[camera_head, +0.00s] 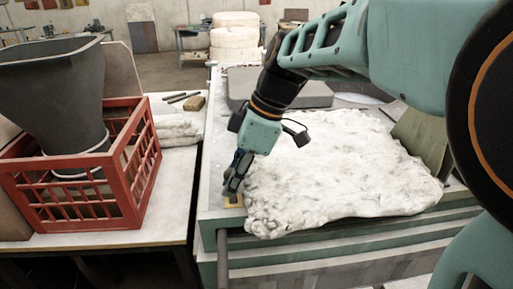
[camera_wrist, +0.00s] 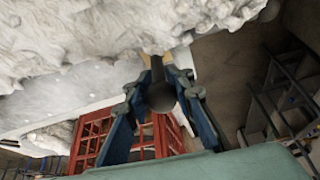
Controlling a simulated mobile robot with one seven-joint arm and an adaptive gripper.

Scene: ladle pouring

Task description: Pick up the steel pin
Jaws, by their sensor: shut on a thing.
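The steel pin (camera_wrist: 159,95) is a dark grey rod with a rounded end towards the camera in the wrist view. My gripper (camera_wrist: 158,108) has its blue fingers on either side of it and is shut on it.
A lumpy white slab (camera_head: 340,170) covers most of the bench, close right of my gripper. A dark rod (camera_head: 222,262) stands upright at the bench front. On the left table, a red crate (camera_head: 85,205) holds a grey funnel-like vessel (camera_head: 55,110). A gap separates table and bench.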

